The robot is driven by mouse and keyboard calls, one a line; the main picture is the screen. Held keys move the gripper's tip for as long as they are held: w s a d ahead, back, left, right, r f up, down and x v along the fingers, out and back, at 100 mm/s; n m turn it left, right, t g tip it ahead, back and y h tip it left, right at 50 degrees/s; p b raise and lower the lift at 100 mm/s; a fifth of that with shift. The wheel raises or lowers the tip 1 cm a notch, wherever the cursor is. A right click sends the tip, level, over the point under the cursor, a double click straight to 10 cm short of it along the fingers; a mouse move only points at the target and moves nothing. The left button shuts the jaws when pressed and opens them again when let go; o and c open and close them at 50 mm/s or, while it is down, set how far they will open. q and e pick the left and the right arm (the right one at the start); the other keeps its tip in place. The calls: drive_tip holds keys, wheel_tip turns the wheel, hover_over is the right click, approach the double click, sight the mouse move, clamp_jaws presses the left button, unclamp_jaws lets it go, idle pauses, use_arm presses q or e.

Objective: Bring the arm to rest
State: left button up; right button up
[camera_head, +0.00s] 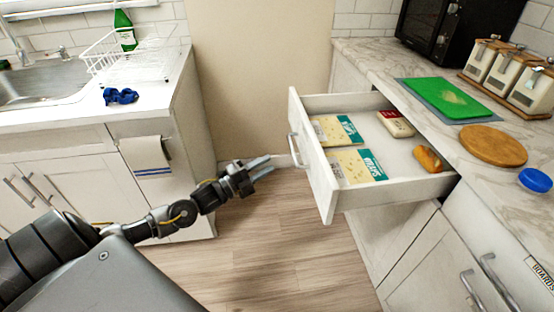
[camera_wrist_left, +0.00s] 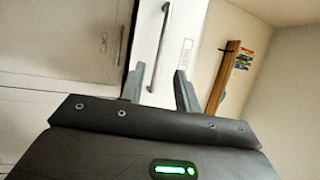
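My left arm comes in from the lower left in the head view. My left gripper (camera_head: 262,168) is in the air just left of the open drawer (camera_head: 399,197) and its vertical front. The fingers point right toward the drawer handle (camera_head: 296,150) and look apart from it. In the left wrist view the two fingers (camera_wrist_left: 160,88) stand apart with nothing between them. A pale front with a long handle (camera_wrist_left: 166,38) shows beyond them. My right gripper is not in view.
The drawer holds wraps packets (camera_head: 357,167), another packet (camera_head: 395,123) and a bread-like item (camera_head: 428,158). The right counter carries a green board (camera_head: 440,97), round wooden board (camera_head: 492,145) and blue lid (camera_head: 535,180). A sink counter (camera_head: 60,118) stands left. Floor (camera_head: 265,245) between is clear.

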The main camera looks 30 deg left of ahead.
use_arm(q)
drive_tip(key=shift+v, duration=0.95)
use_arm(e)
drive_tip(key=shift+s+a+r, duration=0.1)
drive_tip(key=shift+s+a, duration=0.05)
